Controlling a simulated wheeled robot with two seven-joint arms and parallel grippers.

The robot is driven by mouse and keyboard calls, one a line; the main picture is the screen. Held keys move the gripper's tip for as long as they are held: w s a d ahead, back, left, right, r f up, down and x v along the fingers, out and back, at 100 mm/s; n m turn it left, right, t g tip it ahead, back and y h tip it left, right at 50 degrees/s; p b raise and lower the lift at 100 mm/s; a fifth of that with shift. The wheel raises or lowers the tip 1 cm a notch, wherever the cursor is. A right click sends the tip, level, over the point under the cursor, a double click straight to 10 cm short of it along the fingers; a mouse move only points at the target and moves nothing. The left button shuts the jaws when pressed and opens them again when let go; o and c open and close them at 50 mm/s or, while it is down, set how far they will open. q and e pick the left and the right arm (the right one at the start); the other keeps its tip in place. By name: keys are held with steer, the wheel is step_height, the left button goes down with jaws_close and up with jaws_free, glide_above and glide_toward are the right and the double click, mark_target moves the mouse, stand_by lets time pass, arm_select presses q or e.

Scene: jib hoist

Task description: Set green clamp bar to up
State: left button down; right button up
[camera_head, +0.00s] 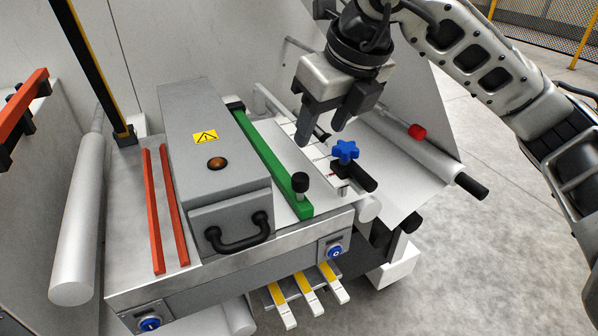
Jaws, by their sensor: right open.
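The green clamp bar (268,160) lies along the top of the machine, just right of the grey housing. It has a black knob (300,183) standing at its near end. The bar looks low, close to the machine's top, though its exact height is hard to tell. My right gripper (319,136) comes in from the upper right and points down. Its two dark fingers are apart with nothing between them. It is to the right of the bar, beyond the black knob and near the blue star knob. My left gripper is not in view.
The grey housing (205,150) with a black handle (238,233) stands left of the bar. A blue star knob (345,151) and a roller with a red knob (416,131) are on the right. Red bars (153,212) lie at left. Open floor (480,220) is at right.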

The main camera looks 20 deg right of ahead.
mark_target(300, 176)
steer(key=b+x, duration=0.1)
steer(key=x, duration=1.1)
steer(key=shift+w+f+b, duration=0.1)
steer(key=shift+f+b, duration=0.05)
steer(key=shift+b, duration=0.2)
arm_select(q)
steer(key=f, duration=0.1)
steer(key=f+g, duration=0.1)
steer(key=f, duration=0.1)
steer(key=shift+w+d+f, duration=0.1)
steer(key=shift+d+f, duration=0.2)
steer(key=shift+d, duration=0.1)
